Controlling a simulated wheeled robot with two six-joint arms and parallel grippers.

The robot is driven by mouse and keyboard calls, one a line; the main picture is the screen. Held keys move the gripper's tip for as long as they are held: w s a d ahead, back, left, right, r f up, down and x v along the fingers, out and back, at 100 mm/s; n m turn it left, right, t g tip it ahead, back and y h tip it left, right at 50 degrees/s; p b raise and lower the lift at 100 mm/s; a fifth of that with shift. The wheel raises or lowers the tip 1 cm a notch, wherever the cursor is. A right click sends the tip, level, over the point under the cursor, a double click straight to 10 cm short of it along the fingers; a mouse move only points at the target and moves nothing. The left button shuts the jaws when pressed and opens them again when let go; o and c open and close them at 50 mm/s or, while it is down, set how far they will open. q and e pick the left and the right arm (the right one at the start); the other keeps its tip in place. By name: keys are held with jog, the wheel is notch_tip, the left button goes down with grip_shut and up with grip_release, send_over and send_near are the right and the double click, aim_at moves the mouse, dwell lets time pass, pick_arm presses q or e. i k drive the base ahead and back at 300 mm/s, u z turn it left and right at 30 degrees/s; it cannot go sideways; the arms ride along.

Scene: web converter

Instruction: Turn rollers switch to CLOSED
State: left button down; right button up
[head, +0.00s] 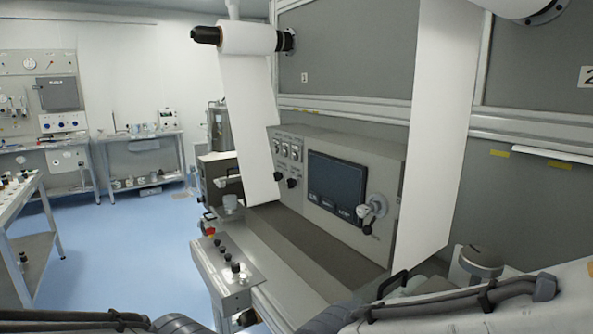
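The grey control panel (300,207) of the converter stands in the middle of the head view. Small round dials or switches (294,152) sit at its upper left, with black knobs (292,183) below them. A lower console (228,288) in front carries several dark knobs (235,267). The labels are too small to read, so I cannot tell which one is the rollers switch or how it is set. Neither of my grippers is in view; only parts of my arms show along the bottom edge.
A dark screen (337,183) and a projecting handle (373,211) are on the panel. White web sheets hang at its left (245,130) and right (437,140). A bench (30,190) stands at the left, with open blue floor (120,235) between.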

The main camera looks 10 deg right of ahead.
aim_at(277, 175)
jog(key=z, duration=0.05)
jog(key=i, duration=0.2)
jog(key=u, duration=0.45)
jog(key=k, duration=0.6)
jog(key=u, duration=1.25)
jog(key=i, duration=1.5)
jog(key=z, duration=0.6)
jog(key=i, duration=0.65)
jog(key=z, duration=1.05)
jog(key=i, duration=0.35)
jog(key=z, duration=0.35)
